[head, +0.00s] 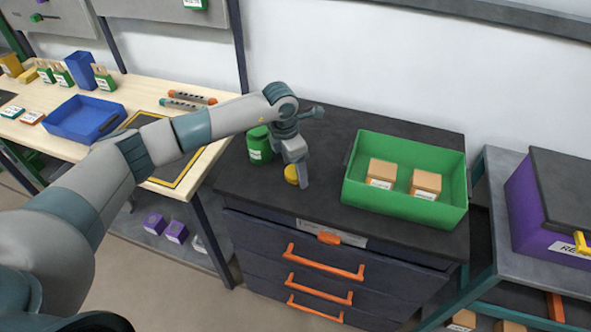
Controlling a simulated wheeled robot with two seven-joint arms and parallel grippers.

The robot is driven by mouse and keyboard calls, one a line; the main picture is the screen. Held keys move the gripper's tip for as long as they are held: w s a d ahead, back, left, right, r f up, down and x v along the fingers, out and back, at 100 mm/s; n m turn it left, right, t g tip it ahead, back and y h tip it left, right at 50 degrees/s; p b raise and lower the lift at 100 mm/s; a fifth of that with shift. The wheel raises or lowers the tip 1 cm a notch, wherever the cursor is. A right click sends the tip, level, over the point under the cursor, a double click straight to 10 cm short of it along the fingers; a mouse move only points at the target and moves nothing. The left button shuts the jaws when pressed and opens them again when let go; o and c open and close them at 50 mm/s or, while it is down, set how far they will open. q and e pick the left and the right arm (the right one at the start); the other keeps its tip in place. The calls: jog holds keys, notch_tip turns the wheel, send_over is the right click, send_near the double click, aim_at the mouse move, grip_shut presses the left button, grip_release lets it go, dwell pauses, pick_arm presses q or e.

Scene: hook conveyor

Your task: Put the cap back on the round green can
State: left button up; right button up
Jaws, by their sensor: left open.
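The round green can (260,148) stands upright on the dark top of the drawer cabinet, near its left back part. It has a white label, and my arm partly overlaps its right side. A small round yellow piece, which looks like the cap (290,174), is low at my left gripper's fingers, to the right of and in front of the can. My left gripper (298,178) points down over the cabinet top, open, with its fingers at the yellow piece. A finger hides part of that piece. My right gripper is not in view.
A green bin (353,188) with two cardboard boxes stands right of the gripper. The cabinet top (320,205) is clear in front. A wooden bench (50,145) with a blue tray (72,132) is at left. A purple box (527,215) stands at far right.

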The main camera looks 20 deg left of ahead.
aim_at(294, 172)
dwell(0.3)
pick_arm(q)
jog(key=c, duration=1.1)
jog(key=shift+r, duration=0.15)
jog(key=shift+w+r+b, duration=0.1)
jog(key=shift+r+b, duration=0.35)
jog(key=shift+r, duration=0.15)
jog(key=shift+r+b, duration=1.7)
jog(key=shift+r, duration=2.6)
